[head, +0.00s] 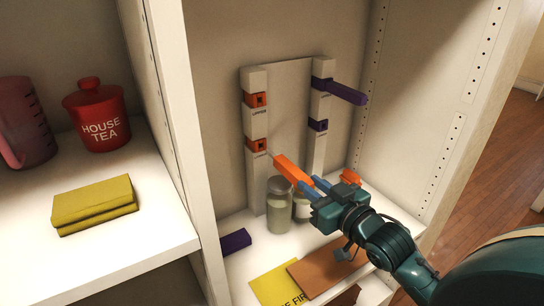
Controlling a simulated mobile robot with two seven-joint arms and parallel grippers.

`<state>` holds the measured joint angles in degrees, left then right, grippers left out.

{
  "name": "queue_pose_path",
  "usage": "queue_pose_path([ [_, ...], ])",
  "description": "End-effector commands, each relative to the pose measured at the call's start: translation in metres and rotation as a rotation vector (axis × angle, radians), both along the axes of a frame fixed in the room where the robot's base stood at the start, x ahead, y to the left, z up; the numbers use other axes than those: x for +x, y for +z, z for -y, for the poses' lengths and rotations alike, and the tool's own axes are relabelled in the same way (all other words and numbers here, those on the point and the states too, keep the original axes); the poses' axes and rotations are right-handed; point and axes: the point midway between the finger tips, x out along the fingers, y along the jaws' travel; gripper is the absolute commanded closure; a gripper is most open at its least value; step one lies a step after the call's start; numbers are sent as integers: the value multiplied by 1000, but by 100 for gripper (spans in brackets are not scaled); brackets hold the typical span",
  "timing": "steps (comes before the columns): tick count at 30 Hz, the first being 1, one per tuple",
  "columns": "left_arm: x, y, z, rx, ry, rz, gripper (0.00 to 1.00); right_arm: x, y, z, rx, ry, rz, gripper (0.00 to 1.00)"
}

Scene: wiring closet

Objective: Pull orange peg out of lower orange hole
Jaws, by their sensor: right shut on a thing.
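My right gripper (315,187) is shut on the orange peg (294,173), its blue fingertips around the peg's near end. The peg slants up and left toward the lower orange hole (257,146) on the left post. Its orange body stands clear of the hole's face; a thin pale tip seems to show between them, and I cannot tell whether it is still inside. The upper orange hole (257,99) is empty. A purple peg (345,92) sticks out of the upper purple socket on the right post. The lower purple hole (318,125) is empty. My left gripper is not in view.
Two glass jars (280,207) stand just below the peg. A purple block (236,241), a yellow sheet (280,283) and a brown board (328,268) lie on the shelf. An orange piece (350,177) shows behind my gripper. The cabinet's right wall (430,110) is close.

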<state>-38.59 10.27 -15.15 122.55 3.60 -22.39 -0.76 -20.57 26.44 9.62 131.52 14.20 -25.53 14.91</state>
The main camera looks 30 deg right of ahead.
Motion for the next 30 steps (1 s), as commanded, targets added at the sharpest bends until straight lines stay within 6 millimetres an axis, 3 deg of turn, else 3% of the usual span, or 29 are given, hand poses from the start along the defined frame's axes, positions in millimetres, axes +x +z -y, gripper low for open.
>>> queue_pose_path([
  [8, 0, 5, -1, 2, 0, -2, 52, -4, 5, 0, 0, 0, 1, 100],
  [24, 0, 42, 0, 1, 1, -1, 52, -51, 32, 4, 0, 0, -1, 100],
  [30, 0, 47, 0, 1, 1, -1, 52, -59, 36, 5, 0, 0, 1, 100],
])
